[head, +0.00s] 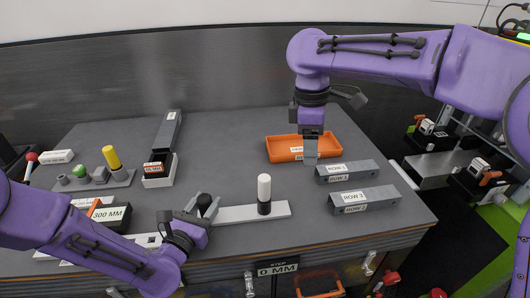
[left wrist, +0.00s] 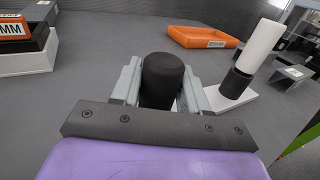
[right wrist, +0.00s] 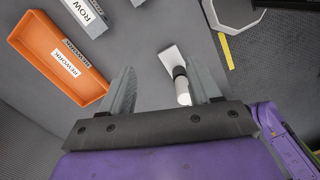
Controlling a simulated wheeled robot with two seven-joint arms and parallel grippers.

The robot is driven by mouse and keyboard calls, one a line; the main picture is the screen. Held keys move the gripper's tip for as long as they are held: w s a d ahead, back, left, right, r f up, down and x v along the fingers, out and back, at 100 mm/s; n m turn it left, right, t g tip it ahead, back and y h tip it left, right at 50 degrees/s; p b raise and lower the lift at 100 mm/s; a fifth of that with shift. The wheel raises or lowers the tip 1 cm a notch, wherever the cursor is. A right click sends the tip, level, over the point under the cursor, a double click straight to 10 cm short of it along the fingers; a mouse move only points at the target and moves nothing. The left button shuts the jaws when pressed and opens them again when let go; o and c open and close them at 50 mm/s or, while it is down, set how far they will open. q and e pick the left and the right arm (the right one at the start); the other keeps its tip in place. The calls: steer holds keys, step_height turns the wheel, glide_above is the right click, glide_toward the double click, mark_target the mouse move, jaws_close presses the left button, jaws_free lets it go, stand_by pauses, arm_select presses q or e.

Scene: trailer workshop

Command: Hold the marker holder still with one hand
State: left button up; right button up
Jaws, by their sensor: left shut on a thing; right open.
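The marker holder (head: 240,214) is a light grey bar lying near the table's front edge. A white marker (head: 264,186) stands upright in a black collar (head: 264,207) toward its right end; it also shows in the left wrist view (left wrist: 262,47). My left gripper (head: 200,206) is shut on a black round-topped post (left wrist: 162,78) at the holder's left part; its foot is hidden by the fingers. My right gripper (head: 310,155) is open and empty, pointing down in front of the orange tray. In the right wrist view the white marker (right wrist: 182,90) appears beyond the fingers, apart from them.
The orange tray (head: 276,155) lies at the back. Two grey labelled blocks (head: 347,172) (head: 363,200) lie to the right. A stand with a yellow piece (head: 112,158) and a box marked 300 MM (head: 110,216) are left. The middle of the table is clear.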

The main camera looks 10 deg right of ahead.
steer(key=y, duration=0.1)
glide_toward(265, 191)
steer(key=shift+w+a, duration=0.2)
steer(key=shift+w, duration=0.55)
steer(key=f, duration=1.1)
steer(key=shift+s+d+f, duration=0.1)
steer(key=shift+d+f, duration=0.15)
steer(key=shift+f, duration=0.15)
jaws_close()
